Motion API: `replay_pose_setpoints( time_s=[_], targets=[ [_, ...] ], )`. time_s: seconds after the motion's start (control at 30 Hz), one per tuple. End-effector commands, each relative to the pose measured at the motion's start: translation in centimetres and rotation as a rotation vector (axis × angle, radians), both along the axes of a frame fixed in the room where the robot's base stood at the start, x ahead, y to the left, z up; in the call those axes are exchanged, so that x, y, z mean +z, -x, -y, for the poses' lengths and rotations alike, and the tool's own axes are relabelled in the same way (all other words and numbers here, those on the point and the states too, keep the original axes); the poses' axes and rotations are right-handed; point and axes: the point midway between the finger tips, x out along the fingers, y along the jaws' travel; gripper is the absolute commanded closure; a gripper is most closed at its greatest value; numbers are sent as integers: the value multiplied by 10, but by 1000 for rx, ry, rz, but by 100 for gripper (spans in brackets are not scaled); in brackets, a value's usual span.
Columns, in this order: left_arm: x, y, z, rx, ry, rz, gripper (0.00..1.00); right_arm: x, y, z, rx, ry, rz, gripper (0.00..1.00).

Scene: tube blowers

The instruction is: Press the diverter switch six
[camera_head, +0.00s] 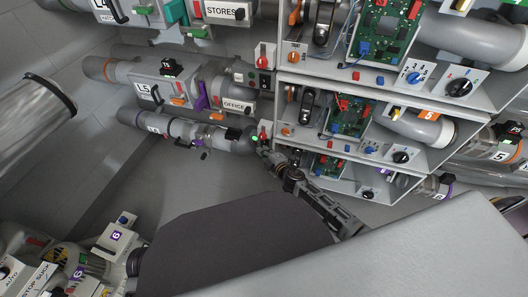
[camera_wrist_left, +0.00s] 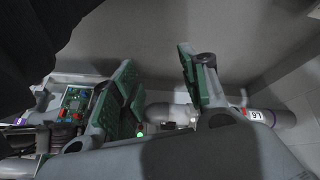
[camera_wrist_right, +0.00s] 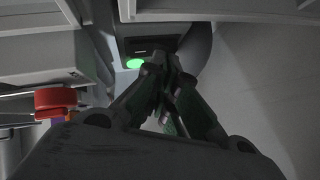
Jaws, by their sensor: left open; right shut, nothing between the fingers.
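In the head view my right gripper (camera_head: 264,150) is at the left end of the lowest cabinet row, beside the end of the L6 tube (camera_head: 185,132). In the right wrist view the gripper (camera_wrist_right: 164,62) is shut and empty. Its fingertips overlap the lower edge of a dark switch housing (camera_wrist_right: 150,44), just right of a lit green lamp (camera_wrist_right: 134,63). I cannot tell whether they touch; the fingers hide part of the housing. No number shows on it. In the left wrist view my left gripper (camera_wrist_left: 158,82) is open and empty, with green pads.
Cabinet rows with green circuit boards (camera_head: 350,116) and knobs stand right of my right gripper. A red knob (camera_wrist_right: 55,100) is close on its left. The L5 tube box (camera_head: 165,88) lies above the L6 tube. Bare grey floor (camera_head: 190,175) lies below.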

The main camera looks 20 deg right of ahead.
Motion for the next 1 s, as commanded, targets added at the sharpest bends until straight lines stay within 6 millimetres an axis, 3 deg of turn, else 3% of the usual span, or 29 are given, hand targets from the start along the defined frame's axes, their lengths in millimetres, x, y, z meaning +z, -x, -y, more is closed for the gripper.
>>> replay_pose_setpoints(
  time_s=[0.37,0.5,0.8,1.0],
  targets=[
    [-6,-4,3,3,19,26,56,-2,-1,0,1,8,14,100],
    [-29,2,7,8,38,27,56,-4,-2,1,0,17,28,100],
    [-53,-2,12,25,79,68,56,-6,-4,2,0,37,57,100],
    [-48,-3,12,25,78,70,56,-4,-4,2,2,37,57,100]
  ],
)
